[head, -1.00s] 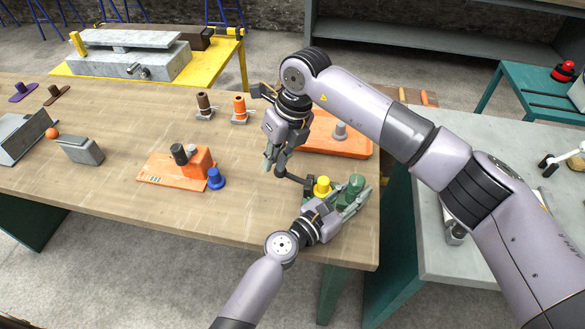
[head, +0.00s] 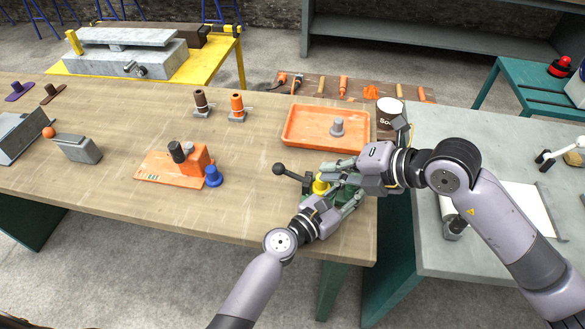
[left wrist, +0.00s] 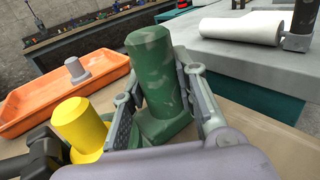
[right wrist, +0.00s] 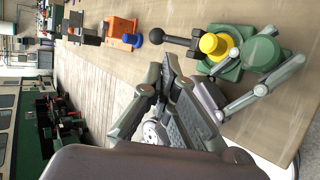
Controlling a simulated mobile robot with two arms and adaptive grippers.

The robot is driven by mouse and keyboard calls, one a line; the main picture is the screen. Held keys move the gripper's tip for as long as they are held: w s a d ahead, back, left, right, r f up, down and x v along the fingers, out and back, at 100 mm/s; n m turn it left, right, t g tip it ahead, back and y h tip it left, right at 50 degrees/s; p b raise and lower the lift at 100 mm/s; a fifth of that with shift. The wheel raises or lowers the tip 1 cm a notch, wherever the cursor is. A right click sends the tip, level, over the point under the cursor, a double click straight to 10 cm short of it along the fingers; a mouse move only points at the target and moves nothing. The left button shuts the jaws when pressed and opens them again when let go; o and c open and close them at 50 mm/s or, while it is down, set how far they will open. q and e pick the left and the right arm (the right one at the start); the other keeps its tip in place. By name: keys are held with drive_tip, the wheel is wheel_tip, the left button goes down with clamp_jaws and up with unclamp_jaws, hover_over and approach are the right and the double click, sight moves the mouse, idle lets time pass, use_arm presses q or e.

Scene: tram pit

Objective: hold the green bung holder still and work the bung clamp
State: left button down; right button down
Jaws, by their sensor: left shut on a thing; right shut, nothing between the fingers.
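The green bung holder shows as a green post with a base in the left wrist view (left wrist: 157,80) and in the right wrist view (right wrist: 262,53). My left gripper (head: 345,205) is shut on it, one finger on each side of the post. A yellow bung (right wrist: 211,43) sits beside the post; it also shows in the left wrist view (left wrist: 82,124). The clamp's dark lever ends in a black ball (head: 278,168), sticking out left over the bench. My right gripper (head: 327,171) is shut and empty, just above the yellow bung, apart from the ball, partly hiding the holder in the head view.
An orange tray (head: 297,138) with a grey bung (head: 338,127) lies behind the holder. A brown tub (head: 389,112) stands by the right arm. An orange block fixture (head: 197,158) and blue bung (head: 213,177) are left. Bench between them and the ball is clear.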

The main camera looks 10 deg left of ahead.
sight(284, 171)
drive_tip(key=x, duration=1.1)
drive_tip(key=shift+w+a+f, duration=0.1)
drive_tip(key=shift+a+f, duration=0.15)
drive_tip(key=shift+a, duration=0.05)
drive_tip(key=shift+a+f+h, duration=0.1)
drive_tip(key=shift+a+h, duration=0.25)
drive_tip(key=shift+h, duration=0.05)
use_arm(q)
drive_tip(key=shift+a, duration=0.1)
use_arm(e)
drive_tip(key=shift+a+f, duration=0.65)
drive_tip(key=shift+f, duration=0.15)
drive_tip(key=shift+d+r, duration=0.1)
drive_tip(key=s+d+r, duration=0.4)
drive_tip(key=d+r, duration=0.2)
drive_tip(key=r, duration=0.5)
drive_tip(key=shift+s+d+r, duration=0.2)
drive_tip(key=shift+s, duration=0.05)
